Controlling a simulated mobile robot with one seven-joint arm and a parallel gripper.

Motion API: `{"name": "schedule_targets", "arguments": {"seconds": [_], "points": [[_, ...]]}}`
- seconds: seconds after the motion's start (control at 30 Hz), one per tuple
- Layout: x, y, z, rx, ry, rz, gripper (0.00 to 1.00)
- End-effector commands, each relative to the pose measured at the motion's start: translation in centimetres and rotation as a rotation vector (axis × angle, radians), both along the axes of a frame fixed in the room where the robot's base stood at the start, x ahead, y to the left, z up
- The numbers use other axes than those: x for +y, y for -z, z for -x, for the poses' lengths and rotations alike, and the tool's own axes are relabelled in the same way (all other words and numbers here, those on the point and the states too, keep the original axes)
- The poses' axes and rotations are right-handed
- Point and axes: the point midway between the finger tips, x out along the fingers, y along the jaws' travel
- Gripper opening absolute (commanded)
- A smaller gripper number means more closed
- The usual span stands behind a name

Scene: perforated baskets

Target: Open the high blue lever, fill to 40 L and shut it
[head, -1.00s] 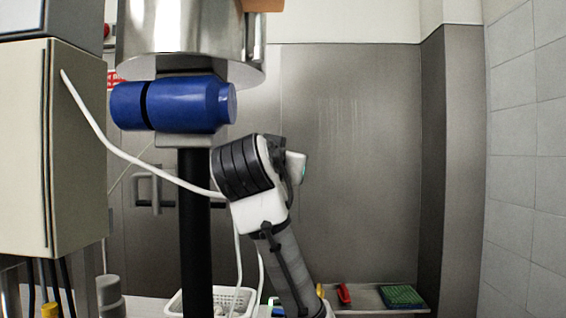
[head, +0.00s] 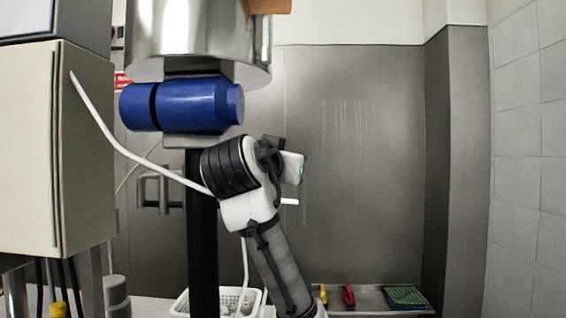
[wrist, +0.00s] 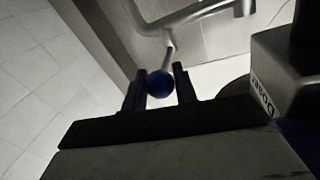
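The high blue lever shows in the wrist view as a round blue knob (wrist: 159,84) on a thin grey rod, which runs up to a bent metal pipe (wrist: 200,14). My gripper (wrist: 161,88) has its two dark fingers apart, with the knob seen between them. The knob lies close to the left finger, and a gap shows on its right. I cannot tell how deep between the fingers it is. In the head view my arm hides the gripper, and the lever does not show. No litre reading is visible.
In the head view, a steel vessel (head: 197,40) with a blue cylinder (head: 182,106) below it stands left of my arm. A pale cabinet (head: 83,150) with a white hose (head: 130,152) is further left. A white perforated basket (head: 176,306) sits low behind the black post.

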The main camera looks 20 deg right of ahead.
Motion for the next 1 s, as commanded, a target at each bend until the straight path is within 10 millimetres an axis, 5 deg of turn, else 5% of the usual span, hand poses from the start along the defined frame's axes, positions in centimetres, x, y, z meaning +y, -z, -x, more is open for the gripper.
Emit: {"name": "schedule_targets", "arguments": {"seconds": [0.13, 0.53, 1.0], "points": [[0.1, 0.0, 0.0, 0.000, -0.002, 0.001, 0.48], [0.7, 0.1, 0.6, -0.002, -0.002, 0.003, 0.48], [6.2, 0.6, 7.5, -0.004, -0.003, 0.002, 0.48]]}}
